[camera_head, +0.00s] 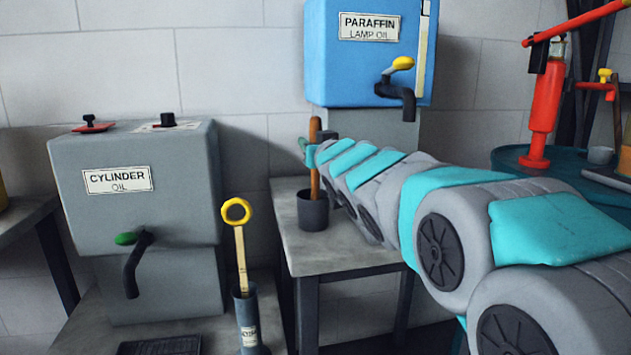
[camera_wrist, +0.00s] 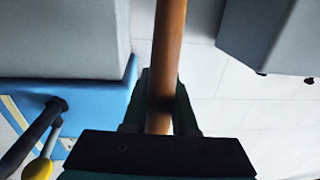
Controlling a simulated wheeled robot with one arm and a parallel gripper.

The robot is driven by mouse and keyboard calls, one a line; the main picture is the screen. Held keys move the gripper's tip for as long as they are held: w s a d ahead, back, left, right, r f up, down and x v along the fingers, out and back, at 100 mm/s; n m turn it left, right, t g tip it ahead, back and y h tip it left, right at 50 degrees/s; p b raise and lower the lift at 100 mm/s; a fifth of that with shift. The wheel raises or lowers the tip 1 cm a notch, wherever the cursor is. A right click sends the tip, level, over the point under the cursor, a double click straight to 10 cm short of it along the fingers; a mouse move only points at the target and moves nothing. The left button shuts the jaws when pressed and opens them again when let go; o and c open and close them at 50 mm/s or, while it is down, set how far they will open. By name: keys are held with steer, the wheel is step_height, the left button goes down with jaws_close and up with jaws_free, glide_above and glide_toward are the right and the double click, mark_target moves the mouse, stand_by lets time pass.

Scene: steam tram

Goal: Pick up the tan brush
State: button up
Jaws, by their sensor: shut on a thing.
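The tan brush (camera_head: 314,183) stands nearly upright in a dark pot (camera_head: 312,213) on a small grey table. Only its long handle shows; its lower end is hidden inside the pot. My gripper (camera_head: 313,153) is at the upper part of the handle, partly hidden behind my arm. In the wrist view the tan handle (camera_wrist: 169,45) runs between the two dark fingers of my gripper (camera_wrist: 160,105), which are shut on it.
A blue paraffin tank (camera_head: 345,72) with a black tap is just behind and above. A grey cylinder-oil tank (camera_head: 135,210) stands left. A yellow-ringed dipstick (camera_head: 240,250) rises from a tube in front. The grey table (camera_head: 340,255) has bare room before the pot.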

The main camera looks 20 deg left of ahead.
jaws_close()
stand_by(1.0)
step_height(320, 180, up, 10)
steer(key=p, duration=0.1)
steer(key=shift+p, duration=0.3)
stand_by(0.3)
stand_by(0.4)
